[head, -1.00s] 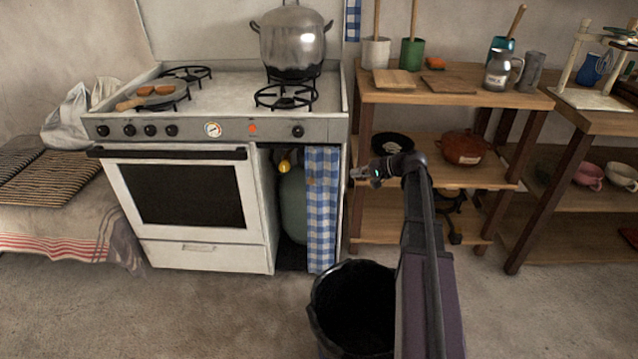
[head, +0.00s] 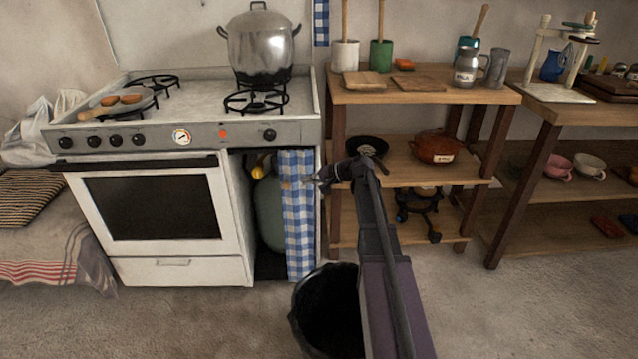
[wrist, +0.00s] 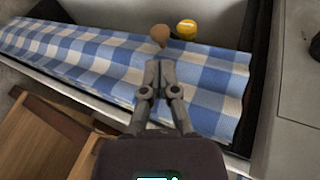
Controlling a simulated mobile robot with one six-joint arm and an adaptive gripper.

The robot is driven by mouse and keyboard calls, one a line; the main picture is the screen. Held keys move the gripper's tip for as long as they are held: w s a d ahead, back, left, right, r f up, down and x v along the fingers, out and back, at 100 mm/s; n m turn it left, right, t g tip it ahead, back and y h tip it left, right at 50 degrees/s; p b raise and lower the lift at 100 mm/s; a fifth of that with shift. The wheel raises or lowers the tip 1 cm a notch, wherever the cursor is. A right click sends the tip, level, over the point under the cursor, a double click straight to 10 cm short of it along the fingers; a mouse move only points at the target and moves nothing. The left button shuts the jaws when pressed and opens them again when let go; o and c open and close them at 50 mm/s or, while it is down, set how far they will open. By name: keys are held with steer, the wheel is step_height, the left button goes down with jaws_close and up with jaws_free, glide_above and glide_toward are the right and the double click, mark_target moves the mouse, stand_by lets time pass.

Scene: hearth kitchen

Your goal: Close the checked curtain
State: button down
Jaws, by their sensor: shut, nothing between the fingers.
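The blue-and-white checked curtain (head: 299,215) hangs gathered at the right side of the opening beside the oven. The left part of that opening is uncovered and shows a green gas cylinder (head: 269,210) with a yellow top. My gripper (head: 308,181) is shut and empty, at the curtain's right part in the head view. In the wrist view the curtain (wrist: 90,62) runs across the picture. My fingertips (wrist: 160,64) overlap it, pointing at a small brown knob (wrist: 160,35) by its edge. I cannot tell whether they touch.
The stove (head: 150,210) stands left of the opening, with a pot (head: 262,45) on top. A wooden shelf (head: 430,97) stands close on the right. A black bin (head: 305,310) is on the floor below my arm.

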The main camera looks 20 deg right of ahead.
mark_target(288, 185)
steer(key=b+x, duration=0.2)
steer(key=x, duration=0.3)
steer(key=shift+w+a+f, duration=0.1)
steer(key=shift+a, duration=0.15)
stand_by(0.3)
